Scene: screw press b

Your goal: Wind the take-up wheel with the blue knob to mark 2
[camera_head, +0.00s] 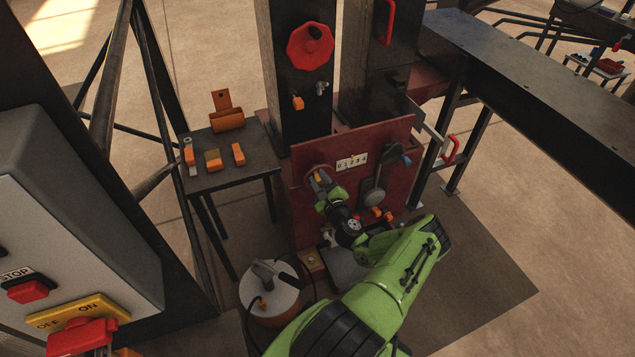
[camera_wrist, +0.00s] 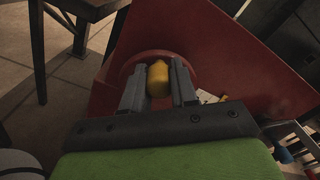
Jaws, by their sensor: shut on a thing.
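My gripper (camera_head: 318,177) is at the left side of the red panel (camera_head: 309,153). In the wrist view its two jaws (camera_wrist: 158,88) are shut on a yellow knob (camera_wrist: 158,77), which stands on a round red wheel (camera_wrist: 133,67). A blue knob (camera_head: 405,161) sits to the right, by a dark grey wheel or crank (camera_head: 376,188), clear of my gripper. Blue also shows at the lower right of the wrist view (camera_wrist: 284,155). A white scale plate (camera_head: 351,162) with numbers 0 to 4 lies between the two wheels. Its pointer is too small to read.
A dark side table (camera_head: 255,158) with orange parts stands left of the press. A red octagonal handwheel (camera_head: 310,46) is on the column above. A rounded canister (camera_head: 269,294) stands below. A red handle (camera_head: 452,151) sticks out right of the panel.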

